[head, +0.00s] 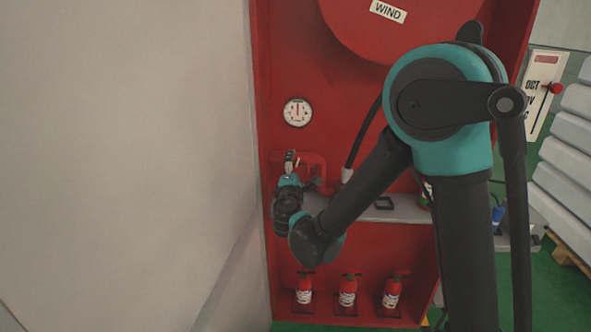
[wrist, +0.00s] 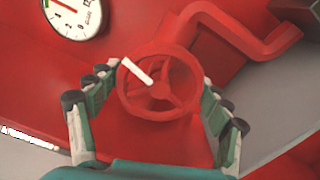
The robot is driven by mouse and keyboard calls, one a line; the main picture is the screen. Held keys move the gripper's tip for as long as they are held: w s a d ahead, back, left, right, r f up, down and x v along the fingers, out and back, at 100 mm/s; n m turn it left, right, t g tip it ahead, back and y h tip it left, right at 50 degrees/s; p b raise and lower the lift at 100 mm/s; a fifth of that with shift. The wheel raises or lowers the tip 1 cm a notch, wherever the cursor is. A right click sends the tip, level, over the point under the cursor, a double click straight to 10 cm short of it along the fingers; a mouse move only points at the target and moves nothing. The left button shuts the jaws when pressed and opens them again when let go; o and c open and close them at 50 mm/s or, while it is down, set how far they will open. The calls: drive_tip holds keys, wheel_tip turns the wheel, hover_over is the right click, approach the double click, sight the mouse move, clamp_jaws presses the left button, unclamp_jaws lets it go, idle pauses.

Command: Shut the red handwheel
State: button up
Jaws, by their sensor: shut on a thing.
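The red handwheel (wrist: 126,100) is in the middle of the wrist view. It has a round rim, spokes to a central hub, and a white bar on its upper left part. My gripper (wrist: 160,77) has one finger at the left of the rim and one at the right, and it is shut on the wheel. In the head view my gripper (head: 290,166) is in front of the red panel, below the gauge. There the wheel is mostly hidden by my gripper.
A red pipe (wrist: 258,42) bends away at the wheel's upper right. A round white gauge (head: 297,112) is above. A grey shelf (head: 405,209) runs to the right, with several small fire extinguishers (head: 347,291) below. A pale wall (head: 120,150) stands close on the left.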

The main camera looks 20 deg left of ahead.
drive_tip(key=shift+n, duration=1.5)
drive_tip(key=o, duration=1.1)
drive_tip(key=shift+o, duration=0.2)
drive_tip(key=v, duration=1.2)
drive_tip(key=shift+f, duration=0.1)
